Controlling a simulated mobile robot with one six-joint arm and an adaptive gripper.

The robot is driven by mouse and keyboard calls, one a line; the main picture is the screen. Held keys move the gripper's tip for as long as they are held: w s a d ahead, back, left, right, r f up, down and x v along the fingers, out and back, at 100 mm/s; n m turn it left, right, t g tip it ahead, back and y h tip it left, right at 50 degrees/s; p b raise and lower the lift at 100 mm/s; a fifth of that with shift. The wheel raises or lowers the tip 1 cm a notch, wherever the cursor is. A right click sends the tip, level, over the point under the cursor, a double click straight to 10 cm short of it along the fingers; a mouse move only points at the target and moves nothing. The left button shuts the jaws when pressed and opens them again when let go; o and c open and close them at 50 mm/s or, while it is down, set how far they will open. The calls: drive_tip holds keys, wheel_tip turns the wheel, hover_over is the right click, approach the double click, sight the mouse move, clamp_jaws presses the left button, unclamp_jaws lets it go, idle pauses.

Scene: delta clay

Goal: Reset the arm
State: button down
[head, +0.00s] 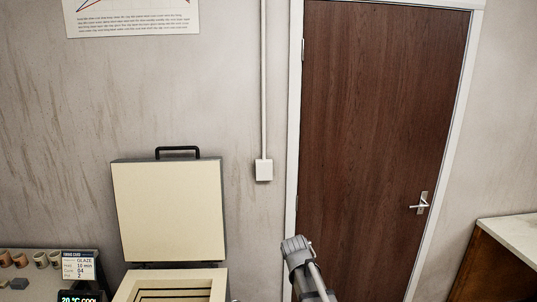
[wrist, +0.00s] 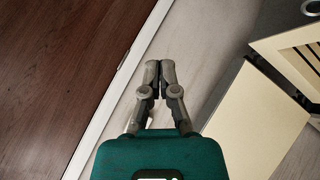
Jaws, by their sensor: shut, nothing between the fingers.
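My arm shows at the bottom of the head view, in front of the door's left frame, with a grey link rising there. The fingers are not clear in the head view. In the wrist view my gripper (wrist: 160,68) has its two grey fingertips together, with nothing between them. It hangs in free air and touches nothing that I can see. The wall and the white door frame (wrist: 122,78) lie behind it.
An open kiln (head: 172,285) with its lid (head: 168,210) raised stands left of my arm; it also shows at the wrist view's right (wrist: 295,50). A closed brown door (head: 375,130) is behind. A counter (head: 512,238) stands right. A shelf with cups (head: 40,260) is far left.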

drive_tip(key=s+d+f+m+g, duration=0.2)
drive_tip(key=s+g, duration=0.1)
drive_tip(key=s, duration=0.5)
drive_tip(key=s+d+f+m+g+y+b, duration=0.1)
drive_tip(key=s+d+f+m+g, duration=0.1)
drive_tip(key=s, duration=0.6)
drive_tip(key=s+d+f+m+g+b, duration=0.1)
drive_tip(key=s+d+f+m+g, duration=0.1)
drive_tip(key=s, duration=0.6)
wheel_tip(320, 180, down, 2)
drive_tip(key=shift+s+d+m+g+y, duration=0.3)
drive_tip(key=shift+d+g+y, duration=0.1)
drive_tip(key=shift+g, duration=0.5)
